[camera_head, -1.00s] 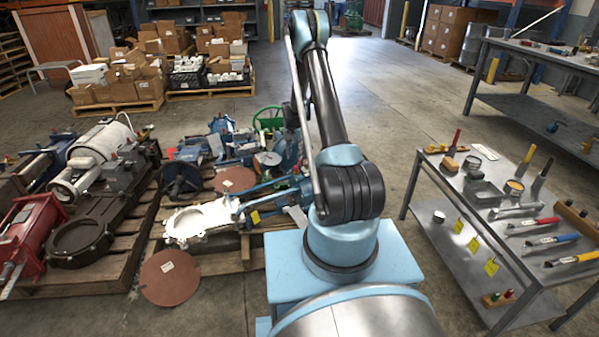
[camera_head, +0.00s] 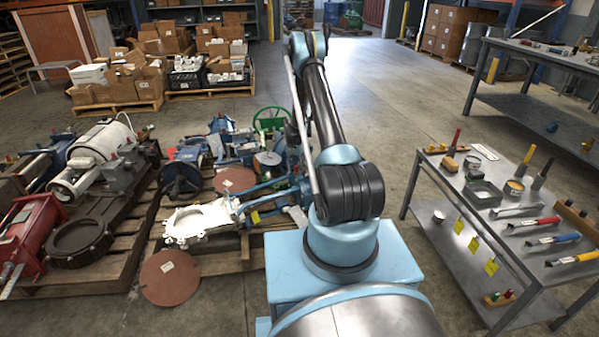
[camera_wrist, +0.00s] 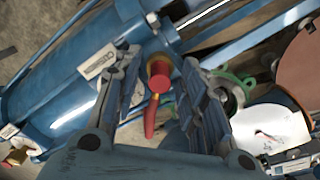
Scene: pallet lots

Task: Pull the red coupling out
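The red coupling (camera_wrist: 160,76) shows in the wrist view, beside a blue cylinder (camera_wrist: 60,100) with a white label. It has a brass-coloured part at its upper end, and a narrow red piece extends below it in the picture. My gripper (camera_wrist: 162,66) is open, with one finger to the left of the coupling and one to the right. Gaps show between the coupling and both fingers. In the head view my arm hides the gripper, and I cannot make out the coupling there.
Blue machinery and a white flange plate (camera_head: 201,222) crowd the pallet left of my arm. A brown disc (camera_head: 170,278) lies at its front. A metal bench (camera_head: 465,215) with tools stands at right. The floor behind is mostly clear.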

